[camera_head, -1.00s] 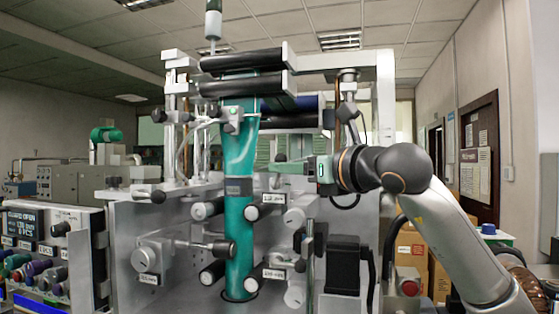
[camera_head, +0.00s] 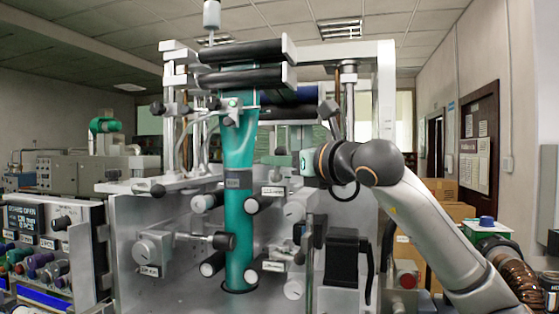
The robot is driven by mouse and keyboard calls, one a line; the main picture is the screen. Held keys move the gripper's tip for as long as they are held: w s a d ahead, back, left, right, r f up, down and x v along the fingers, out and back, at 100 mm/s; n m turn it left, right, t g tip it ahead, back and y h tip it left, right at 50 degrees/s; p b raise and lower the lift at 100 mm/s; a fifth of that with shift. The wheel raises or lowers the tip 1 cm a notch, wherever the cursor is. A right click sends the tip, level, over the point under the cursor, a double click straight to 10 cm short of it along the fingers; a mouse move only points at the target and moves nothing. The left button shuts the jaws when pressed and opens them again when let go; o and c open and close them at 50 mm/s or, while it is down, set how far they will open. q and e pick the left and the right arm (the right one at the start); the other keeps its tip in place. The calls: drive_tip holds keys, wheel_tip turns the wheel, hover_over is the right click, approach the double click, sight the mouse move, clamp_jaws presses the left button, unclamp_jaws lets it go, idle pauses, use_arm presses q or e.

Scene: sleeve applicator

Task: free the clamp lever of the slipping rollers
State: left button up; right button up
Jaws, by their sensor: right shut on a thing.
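My right gripper (camera_head: 284,159) comes in from the right and points left, close beside the green sleeve film (camera_head: 239,150). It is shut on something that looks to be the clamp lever. The part between its fingers is small and mostly hidden, so I cannot make out its shape. Two black rollers (camera_head: 241,77) lie across the top of the machine. Several dark rollers with pale end caps, one of them at the lower left (camera_head: 213,264), flank the film lower down. I cannot tell which rollers slip. My left gripper is not in view.
A round housing (camera_head: 153,252) with a rod and a dark knob (camera_head: 224,242) stands left of the film. An upper right rod carries another dark knob (camera_head: 328,108). A black box (camera_head: 343,258) is at the lower right. A control panel (camera_head: 40,235) stands at the left.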

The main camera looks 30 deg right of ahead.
clamp_jaws()
